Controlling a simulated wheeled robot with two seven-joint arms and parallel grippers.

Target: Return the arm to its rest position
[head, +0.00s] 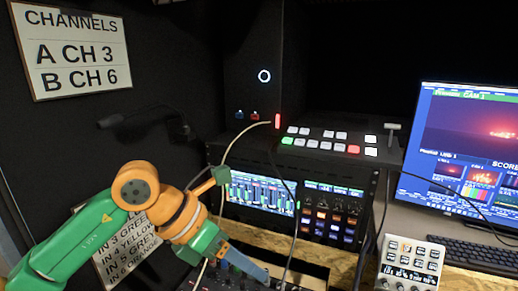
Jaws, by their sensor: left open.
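My left arm, green and orange, comes in from the lower left. Its gripper (246,226) is open, with nothing visible between the fingers. It hangs in front of the rack and above the dark control panel (228,280) at the bottom centre. One finger shows against the left side of the lit rack screen (262,193); the other slants down over the panel. Whether either finger touches anything cannot be told. My right gripper is out of view.
A pale cable (232,146) rises behind the gripper to a red-lit plug (277,121). A switcher (328,144) tops the rack. A grey keypad unit (410,262), keyboard (478,256) and monitor (468,150) stand right. A label sheet (125,248) is partly behind my arm.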

